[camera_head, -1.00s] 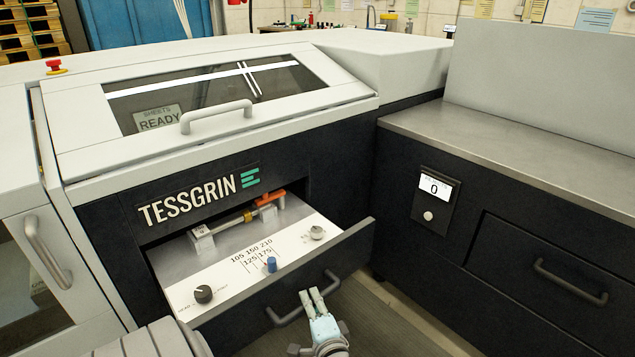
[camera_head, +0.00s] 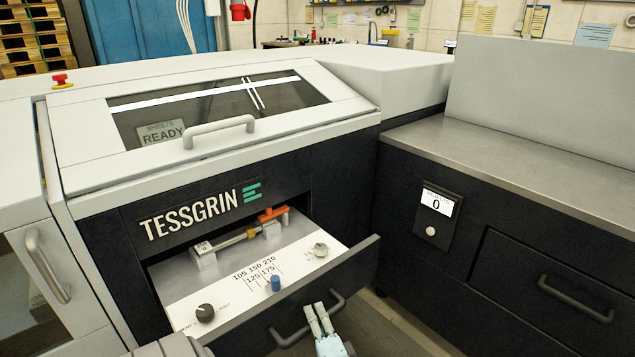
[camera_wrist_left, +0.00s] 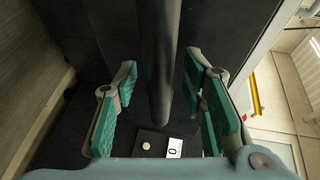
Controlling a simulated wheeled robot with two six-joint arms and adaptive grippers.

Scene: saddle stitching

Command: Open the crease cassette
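The crease cassette (camera_head: 229,277) is a drawer in the machine front below the TESSGRIN lettering. It stands pulled out, showing its light top with knobs and a number scale. A dark bar handle (camera_head: 291,342) is on its front; the bar also shows in the left wrist view (camera_wrist_left: 164,60). My left gripper (camera_head: 313,307) is at this handle, its fingers overlapping the bar in the head view. In the left wrist view the green-padded fingers (camera_wrist_left: 160,100) are apart, with the bar between them and gaps on both sides. My right gripper is not in view.
A clear-windowed cover with a grey handle (camera_head: 219,131) is above the cassette. To the right is a dark cabinet with a counter display (camera_head: 437,203) reading 0 and a closed drawer with a handle (camera_head: 575,300). Floor (camera_head: 375,335) shows between the cassette and the cabinet.

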